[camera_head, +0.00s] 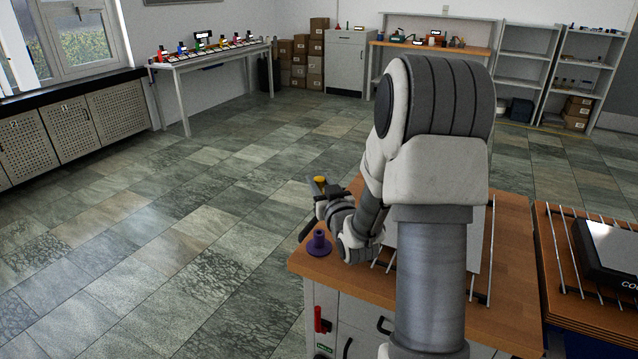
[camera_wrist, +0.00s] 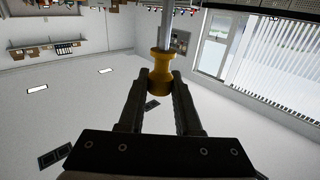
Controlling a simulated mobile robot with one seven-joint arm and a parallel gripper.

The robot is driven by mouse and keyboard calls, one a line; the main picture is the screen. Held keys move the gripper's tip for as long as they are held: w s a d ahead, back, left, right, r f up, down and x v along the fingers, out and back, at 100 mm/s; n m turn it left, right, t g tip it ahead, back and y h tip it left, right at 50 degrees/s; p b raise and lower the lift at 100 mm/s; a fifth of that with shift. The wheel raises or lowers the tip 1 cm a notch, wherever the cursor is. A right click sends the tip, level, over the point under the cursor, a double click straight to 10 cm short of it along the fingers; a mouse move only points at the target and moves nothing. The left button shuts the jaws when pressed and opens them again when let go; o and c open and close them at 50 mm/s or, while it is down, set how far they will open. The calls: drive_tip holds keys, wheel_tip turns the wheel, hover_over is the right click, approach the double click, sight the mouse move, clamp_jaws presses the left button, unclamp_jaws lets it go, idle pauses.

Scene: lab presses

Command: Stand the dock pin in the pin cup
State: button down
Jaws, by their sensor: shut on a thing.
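The dock pin has a yellow waisted head (camera_wrist: 160,72) and a pale metal shaft. In the wrist view the head sits between the two fingertips of my gripper (camera_wrist: 160,82), and the shaft runs out of the top of the picture. In the head view the yellow head (camera_head: 320,180) shows small at my gripper (camera_head: 318,193), off the table's left edge or above it. A purple flared piece, which looks like the pin cup (camera_head: 318,243), stands upright on the wooden table's left corner, below my gripper in the picture. The shaft's tip is hidden.
The wooden table (camera_head: 515,235) carries a pale plate and metal rods (camera_head: 482,250), partly hidden by my arm. A second table (camera_head: 558,322) with rods and a dark device (camera_head: 612,255) stands to the right. The tiled floor (camera_head: 170,260) to the left is clear.

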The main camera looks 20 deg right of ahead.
drive_tip(key=shift+f+b, duration=0.15)
drive_tip(key=shift+b, duration=0.35)
wheel_tip(320, 180, down, 6)
drive_tip(key=b, duration=0.5)
drive_tip(key=shift+r+b, duration=0.25)
drive_tip(key=shift+b, duration=0.15)
drive_tip(key=shift+b, duration=1.1)
idle(1.0)
drive_tip(key=shift+f+b, duration=2.85)
drive_tip(key=shift+b, duration=0.2)
drive_tip(key=c, duration=0.5)
unclamp_jaws()
drive_tip(key=shift+r, duration=0.1)
